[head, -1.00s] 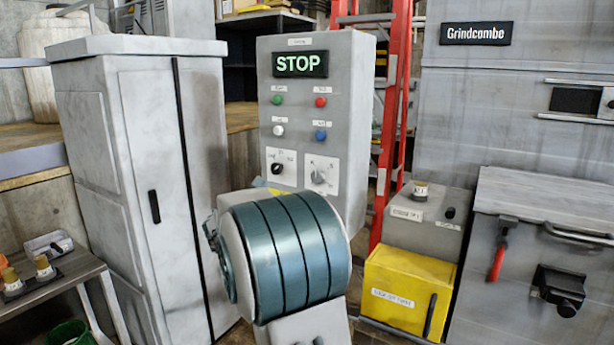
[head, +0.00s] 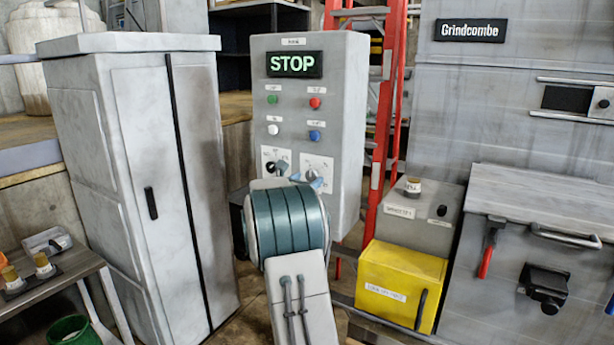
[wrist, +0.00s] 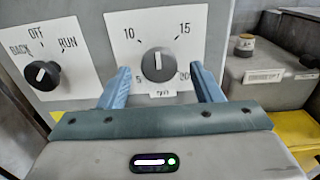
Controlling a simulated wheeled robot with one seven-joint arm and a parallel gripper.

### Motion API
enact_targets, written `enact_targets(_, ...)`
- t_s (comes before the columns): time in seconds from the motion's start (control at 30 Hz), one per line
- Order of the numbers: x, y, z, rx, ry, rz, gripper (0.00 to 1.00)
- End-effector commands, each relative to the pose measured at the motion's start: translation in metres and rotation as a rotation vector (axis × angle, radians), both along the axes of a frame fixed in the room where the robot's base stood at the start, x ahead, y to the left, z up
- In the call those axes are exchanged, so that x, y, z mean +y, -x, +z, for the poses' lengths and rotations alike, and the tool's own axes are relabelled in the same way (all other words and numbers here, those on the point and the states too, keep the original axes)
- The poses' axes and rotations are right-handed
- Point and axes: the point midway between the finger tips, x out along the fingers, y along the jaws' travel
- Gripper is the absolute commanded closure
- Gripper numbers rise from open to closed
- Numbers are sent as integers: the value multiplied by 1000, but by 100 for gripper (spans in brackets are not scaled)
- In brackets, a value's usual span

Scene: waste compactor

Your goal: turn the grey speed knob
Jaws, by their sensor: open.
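The grey speed knob (wrist: 158,64) sits on a white plate marked 5, 10, 15 and 20 in the wrist view, its pointer line close to upright. In the head view the knob (head: 312,175) is at the lower right of the control panel, partly covered by a blue fingertip. My gripper (wrist: 163,80) is open, with one blue finger on each side of the knob. I cannot tell whether the fingers touch it. In the head view my arm hides most of the gripper.
A black selector knob (wrist: 42,75) marked BACK, OFF and RUN is left of the grey one. Above are green, red, white and blue buttons and a STOP display (head: 294,64). A grey cabinet (head: 130,180) stands left, a red ladder (head: 384,120) right.

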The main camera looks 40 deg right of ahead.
Motion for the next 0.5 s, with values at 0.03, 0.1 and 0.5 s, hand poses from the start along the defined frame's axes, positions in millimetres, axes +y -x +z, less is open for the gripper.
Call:
enact_targets(0.03, -4, -1, 1, 0, 0, 0, 41)
enact_targets(0.1, -7, -3, 0, 0, 0, 0, 41)
enact_targets(0.5, -8, -3, 0, -1, 0, 0, 69)
